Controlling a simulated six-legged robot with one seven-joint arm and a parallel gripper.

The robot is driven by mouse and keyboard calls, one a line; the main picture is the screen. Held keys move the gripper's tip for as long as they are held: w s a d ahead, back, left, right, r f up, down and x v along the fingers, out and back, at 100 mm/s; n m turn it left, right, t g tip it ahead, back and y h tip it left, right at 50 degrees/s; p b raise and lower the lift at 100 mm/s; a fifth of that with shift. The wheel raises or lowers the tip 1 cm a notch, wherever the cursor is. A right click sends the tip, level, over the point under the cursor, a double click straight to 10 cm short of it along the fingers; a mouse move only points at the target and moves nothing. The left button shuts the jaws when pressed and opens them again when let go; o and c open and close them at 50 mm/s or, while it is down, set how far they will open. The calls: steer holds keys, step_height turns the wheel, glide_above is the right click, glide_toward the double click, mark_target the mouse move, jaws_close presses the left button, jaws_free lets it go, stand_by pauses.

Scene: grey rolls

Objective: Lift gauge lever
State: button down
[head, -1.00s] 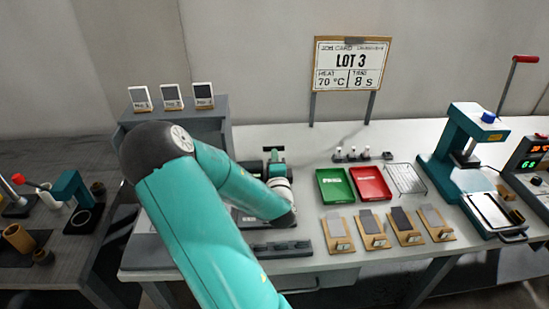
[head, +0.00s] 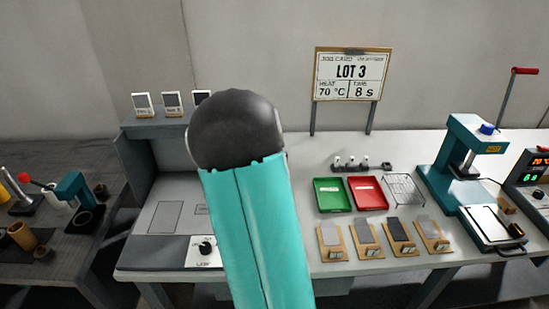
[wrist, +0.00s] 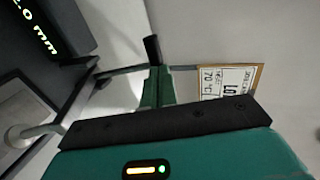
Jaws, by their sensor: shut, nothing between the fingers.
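The gauge (wrist: 50,35) shows in the upper left of the wrist view as a dark housing with a lit readout ending in "mm". A pale rod with a rounded end (wrist: 22,136) lies below it at the left edge; I cannot tell whether it is the lever. My gripper (wrist: 152,45) is shut and empty, its dark tip pointing up in the wrist view, to the right of the gauge. Whether it touches a thin dark bar (wrist: 118,72) beside it is unclear. In the head view my arm hides the gripper and the gauge.
A LOT 3 job card (head: 351,75) stands at the back. A green tray (head: 331,195), a red tray (head: 368,193) and a wire rack (head: 404,188) sit right of my arm, with several wooden holders in front. A teal press (head: 470,160) stands farther right.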

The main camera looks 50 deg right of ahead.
steer(key=shift+w+d+g+y, duration=0.3)
steer(key=shift+w+d, duration=0.05)
steer(key=shift+w, duration=0.15)
steer(key=shift+w+d+g+y, duration=0.35)
steer(key=shift+d+g+y, duration=0.15)
steer(key=shift+d+y, duration=0.1)
steer(key=w+d+f+g+y, duration=0.2)
steer(key=w+d+g+y, duration=0.1)
steer(key=w+d+y, duration=0.1)
steer(key=shift+w+d+f, duration=0.3)
steer(key=shift+r, duration=0.1)
